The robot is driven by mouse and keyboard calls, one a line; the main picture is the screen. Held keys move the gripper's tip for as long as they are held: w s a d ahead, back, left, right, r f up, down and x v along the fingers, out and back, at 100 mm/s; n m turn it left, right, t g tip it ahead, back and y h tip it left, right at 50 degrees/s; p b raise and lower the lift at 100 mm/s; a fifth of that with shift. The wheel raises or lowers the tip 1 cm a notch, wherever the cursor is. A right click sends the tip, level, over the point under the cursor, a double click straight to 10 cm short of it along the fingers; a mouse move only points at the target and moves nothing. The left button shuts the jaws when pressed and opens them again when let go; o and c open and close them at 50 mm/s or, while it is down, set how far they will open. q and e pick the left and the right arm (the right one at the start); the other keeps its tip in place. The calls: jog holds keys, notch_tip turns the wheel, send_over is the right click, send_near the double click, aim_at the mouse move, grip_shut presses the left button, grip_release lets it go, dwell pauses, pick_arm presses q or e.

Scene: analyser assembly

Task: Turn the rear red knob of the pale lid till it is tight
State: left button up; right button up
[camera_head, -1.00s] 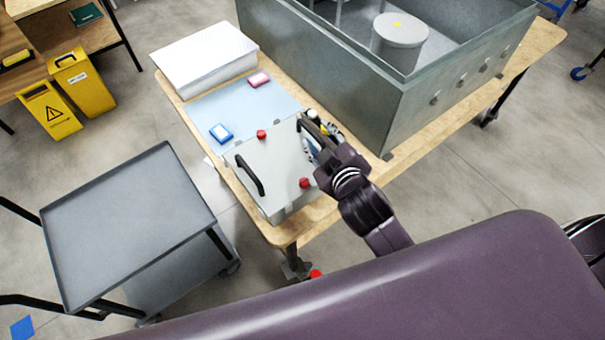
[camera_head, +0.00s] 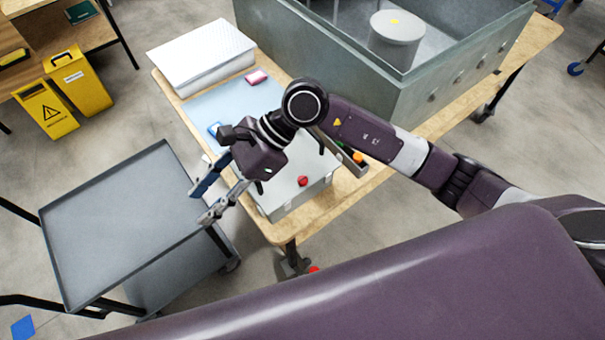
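The pale lid (camera_head: 283,190) sits on a box at the near end of the wooden table. One red knob (camera_head: 303,181) shows on its near right part. The other red knob, farther back on the lid, is hidden behind my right arm's wrist. My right gripper (camera_head: 202,206) extends across the lid to the left, its two fingers apart and empty. The fingertips are over the gap between the table and the grey cart, beyond the lid's left edge. My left gripper is not in view.
A grey cart (camera_head: 115,225) stands to the left. A white box (camera_head: 200,55), a pink item (camera_head: 257,76) and a partly hidden blue item (camera_head: 215,130) are on the table (camera_head: 345,200). A large metal housing (camera_head: 420,100) stands behind the lid to the right.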

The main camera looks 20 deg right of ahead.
jog(key=w+d+f+n+t+h, duration=0.1)
jog(key=w+d+f+h, duration=0.15)
jog(key=d, duration=0.25)
jog(key=w+d+f+n+h, duration=0.1)
jog(key=w+d+f+h, duration=0.15)
jog(key=d, duration=0.35)
jog(key=h, duration=0.5)
send_over(303, 179)
jog(key=shift+s+a+f+t, duration=0.1)
jog(key=shift+a+f+t, duration=0.3)
jog(key=shift+f, duration=0.1)
jog(key=shift+d+f, duration=0.1)
jog(key=shift+d, duration=0.3)
notch_tip(303, 179, down, 7)
jog(key=p, duration=0.3)
jog(key=shift+f, duration=0.25)
grip_shut()
